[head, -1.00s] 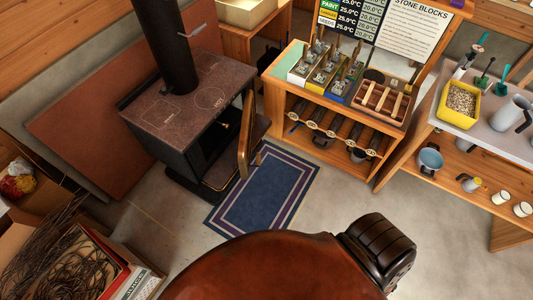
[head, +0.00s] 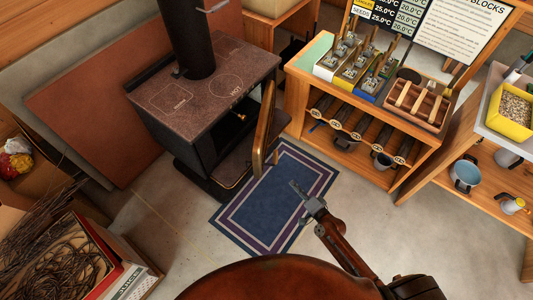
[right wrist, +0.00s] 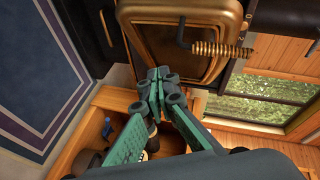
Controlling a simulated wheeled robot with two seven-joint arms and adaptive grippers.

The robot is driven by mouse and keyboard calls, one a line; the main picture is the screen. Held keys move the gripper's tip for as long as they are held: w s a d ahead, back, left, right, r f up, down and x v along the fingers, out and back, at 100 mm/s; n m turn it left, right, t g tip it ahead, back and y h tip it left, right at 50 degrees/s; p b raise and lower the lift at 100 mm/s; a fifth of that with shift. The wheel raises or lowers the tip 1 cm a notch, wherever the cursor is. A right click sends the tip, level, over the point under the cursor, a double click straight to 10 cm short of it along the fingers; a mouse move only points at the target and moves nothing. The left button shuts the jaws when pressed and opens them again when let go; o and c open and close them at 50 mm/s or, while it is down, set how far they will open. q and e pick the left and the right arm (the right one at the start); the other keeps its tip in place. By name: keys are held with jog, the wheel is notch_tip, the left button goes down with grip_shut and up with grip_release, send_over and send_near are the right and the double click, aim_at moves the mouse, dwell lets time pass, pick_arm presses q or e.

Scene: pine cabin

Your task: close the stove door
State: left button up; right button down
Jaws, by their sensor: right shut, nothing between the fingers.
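The black stove (head: 205,110) stands at the back left with a stone-coloured top. Its brass-edged door (head: 264,128) stands swung open on the right side, seen nearly edge-on, and the stove's front opening is dark. My right gripper (head: 297,188) is over the blue rug, to the right of and nearer than the door, apart from it in the head view. In the right wrist view the shut, empty fingertips (right wrist: 158,80) appear in front of the door's lower part (right wrist: 165,48); contact cannot be told. The coiled door handle (right wrist: 215,49) shows there. My left gripper is out of view.
A blue rug (head: 270,205) lies in front of the stove. A wooden shelf unit (head: 345,150) with blocks and tools stands to the right. A box of twigs (head: 75,260) sits at the lower left. Open floor lies around the rug.

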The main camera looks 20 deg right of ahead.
jog(key=w+a+r+m+t+y+b, duration=0.1)
jog(key=w+a+r, duration=0.15)
jog(key=r, duration=0.35)
jog(key=w+a+r+m+t+y+b, duration=0.1)
jog(key=w+a+r+m, duration=0.15)
jog(key=r, duration=0.25)
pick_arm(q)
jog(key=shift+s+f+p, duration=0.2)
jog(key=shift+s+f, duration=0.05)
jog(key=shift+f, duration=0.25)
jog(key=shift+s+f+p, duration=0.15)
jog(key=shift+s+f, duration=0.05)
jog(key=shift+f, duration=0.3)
pick_arm(e)
jog(key=x, duration=0.9)
jog(key=shift+a+r+n, duration=0.2)
jog(key=shift+r+n, duration=0.05)
jog(key=shift+n, duration=0.2)
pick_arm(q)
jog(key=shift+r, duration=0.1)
pick_arm(e)
jog(key=shift+s+a, duration=0.1)
jog(key=shift+a, duration=0.05)
